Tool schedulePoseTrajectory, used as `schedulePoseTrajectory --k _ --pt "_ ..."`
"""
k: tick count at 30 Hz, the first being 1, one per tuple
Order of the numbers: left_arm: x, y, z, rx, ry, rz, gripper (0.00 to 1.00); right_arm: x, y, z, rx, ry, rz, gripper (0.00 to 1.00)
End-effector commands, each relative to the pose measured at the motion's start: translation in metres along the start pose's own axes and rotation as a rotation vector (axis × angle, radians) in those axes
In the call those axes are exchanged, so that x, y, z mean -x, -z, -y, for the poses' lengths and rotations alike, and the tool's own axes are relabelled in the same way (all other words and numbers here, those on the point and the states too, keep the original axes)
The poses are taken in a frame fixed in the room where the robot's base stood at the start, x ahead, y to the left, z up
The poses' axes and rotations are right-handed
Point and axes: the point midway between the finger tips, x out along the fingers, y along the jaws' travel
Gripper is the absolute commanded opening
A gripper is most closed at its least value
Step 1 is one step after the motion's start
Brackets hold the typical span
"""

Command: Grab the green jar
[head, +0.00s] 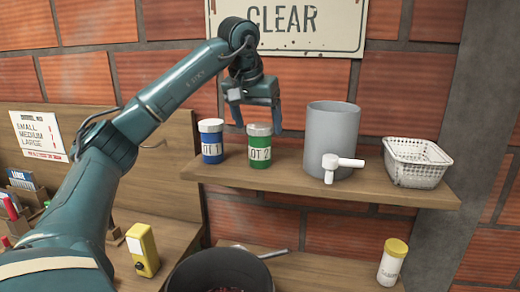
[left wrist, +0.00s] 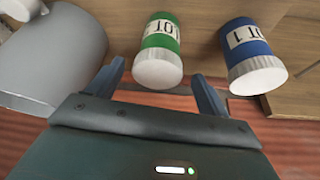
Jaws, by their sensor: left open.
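The green jar (head: 259,151) stands upright on the wooden shelf, with a pale lid and a white label reading "LOT 2". My left gripper (head: 255,125) is open and empty, with its fingers just above and around the height of the jar's lid in the head view. In the left wrist view the green jar (left wrist: 160,50) appears between the two fingers of my left gripper (left wrist: 163,80), lid toward the camera. I cannot tell if the fingers touch it. My right gripper is not in view.
A blue jar (head: 211,143) stands close to the left of the green one. A grey container (head: 330,130) with a white tap and a white basket (head: 416,165) stand to the right on the shelf (head: 400,195). A dark pot (head: 220,270) is below.

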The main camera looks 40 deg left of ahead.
Motion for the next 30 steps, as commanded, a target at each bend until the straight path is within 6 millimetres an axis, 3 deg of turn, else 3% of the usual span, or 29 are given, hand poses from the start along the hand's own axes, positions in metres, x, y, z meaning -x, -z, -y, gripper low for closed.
schedulePoseTrajectory --k 6,16,30 --pt "-0.033 -0.001 -0.003 0.001 0.002 0.004 0.79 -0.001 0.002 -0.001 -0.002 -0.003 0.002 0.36" --pt "-0.040 0.000 -0.003 0.000 0.000 0.001 0.79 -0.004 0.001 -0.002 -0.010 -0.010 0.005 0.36" --pt "-0.040 0.000 -0.003 0.000 0.000 0.001 0.40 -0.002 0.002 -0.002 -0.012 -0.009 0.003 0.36"
